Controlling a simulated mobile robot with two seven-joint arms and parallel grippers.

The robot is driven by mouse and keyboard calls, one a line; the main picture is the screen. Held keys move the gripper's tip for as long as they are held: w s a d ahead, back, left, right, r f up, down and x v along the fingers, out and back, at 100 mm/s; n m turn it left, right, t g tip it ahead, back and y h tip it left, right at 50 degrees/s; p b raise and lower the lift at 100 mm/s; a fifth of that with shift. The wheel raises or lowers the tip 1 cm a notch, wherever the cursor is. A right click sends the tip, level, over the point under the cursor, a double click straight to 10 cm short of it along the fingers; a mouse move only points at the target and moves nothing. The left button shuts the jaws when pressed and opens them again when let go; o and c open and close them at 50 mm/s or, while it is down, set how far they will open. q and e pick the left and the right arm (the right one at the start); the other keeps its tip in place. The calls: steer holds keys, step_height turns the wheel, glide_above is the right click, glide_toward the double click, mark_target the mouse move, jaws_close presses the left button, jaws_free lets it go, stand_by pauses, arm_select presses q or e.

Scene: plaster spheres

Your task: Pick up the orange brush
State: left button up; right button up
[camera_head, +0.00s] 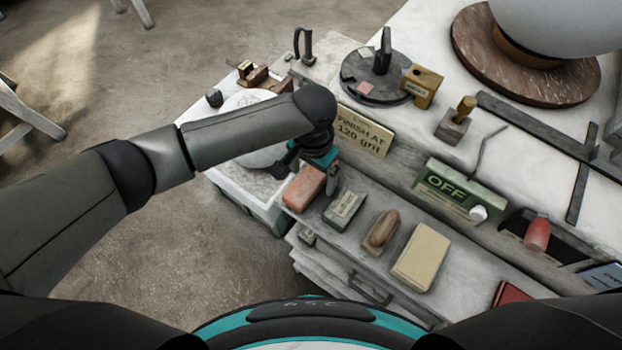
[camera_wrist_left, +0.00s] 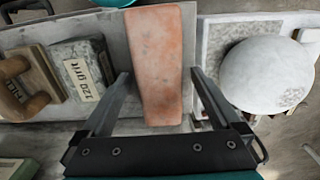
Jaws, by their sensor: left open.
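An orange, brick-like block (camera_head: 303,188), the thing closest to an orange brush here, lies on the grey bench ledge; no bristles show on it. My left gripper (camera_head: 312,172) is open at its far end, above it. In the left wrist view the block (camera_wrist_left: 158,62) lies lengthwise between the two spread fingers of my left gripper (camera_wrist_left: 160,76), with a gap on each side. Whether the fingers reach down beside it, I cannot tell. My right gripper is not in view.
A grey 120 grit block (camera_head: 343,207) sits close beside the orange block, then a wooden-handled block (camera_head: 381,231) and a cream block (camera_head: 421,256). A white dome (camera_wrist_left: 266,74) stands on the other side. The green OFF box (camera_head: 459,189) is behind.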

arm_select(q)
steer(key=shift+c, duration=0.4)
jaws_close()
stand_by(0.4)
